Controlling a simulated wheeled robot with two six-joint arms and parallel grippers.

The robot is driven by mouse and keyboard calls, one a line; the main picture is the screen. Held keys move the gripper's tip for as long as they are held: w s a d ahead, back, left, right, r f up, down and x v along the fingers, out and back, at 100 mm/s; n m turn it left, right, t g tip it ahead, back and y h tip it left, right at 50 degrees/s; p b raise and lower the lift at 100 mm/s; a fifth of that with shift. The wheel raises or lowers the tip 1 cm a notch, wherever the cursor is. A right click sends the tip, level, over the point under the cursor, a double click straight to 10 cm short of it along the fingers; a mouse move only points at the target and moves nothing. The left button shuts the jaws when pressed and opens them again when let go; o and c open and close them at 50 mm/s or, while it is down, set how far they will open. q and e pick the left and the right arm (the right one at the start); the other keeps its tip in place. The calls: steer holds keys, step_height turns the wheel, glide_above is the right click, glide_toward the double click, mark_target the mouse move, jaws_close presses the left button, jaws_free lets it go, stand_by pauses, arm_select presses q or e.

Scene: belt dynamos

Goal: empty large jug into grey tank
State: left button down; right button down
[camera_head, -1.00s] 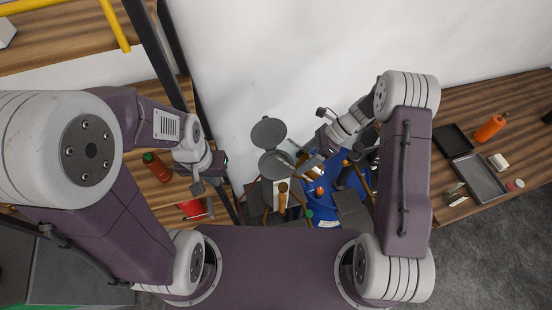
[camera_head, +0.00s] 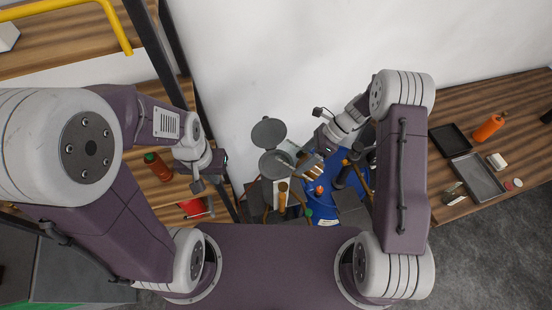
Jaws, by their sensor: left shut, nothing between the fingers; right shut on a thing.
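A dark grey round vessel (camera_head: 274,164) with its round lid (camera_head: 268,132) standing open is near the middle, by the white wall. I take it for the grey tank, but cannot be sure. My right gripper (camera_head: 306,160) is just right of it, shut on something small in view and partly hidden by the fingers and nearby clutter. I cannot make out whether that is the large jug, and no jug shows clearly elsewhere. My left gripper (camera_head: 204,187) is shut and empty, left of the vessel and in front of the wooden shelf.
A blue container (camera_head: 328,205) with several tools and handles stands below my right gripper. A wooden table (camera_head: 470,103) at right bears an orange bottle (camera_head: 489,127) and dark trays (camera_head: 479,177). A wooden shelf (camera_head: 150,122) with a dark post (camera_head: 160,55) stands at left.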

steer(key=shift+r, duration=0.1)
steer(key=shift+h+p, duration=0.4)
steer(key=shift+p, duration=0.25)
stand_by(0.9)
steer(key=shift+p, duration=0.5)
steer(key=shift+h, duration=0.4)
steer(key=shift+a, duration=0.1)
steer(key=shift+m+h, duration=0.3)
stand_by(0.7)
steer(key=shift+a+g+h, duration=0.1)
steer(key=shift+g+h, duration=0.2)
steer(key=shift+h, duration=0.1)
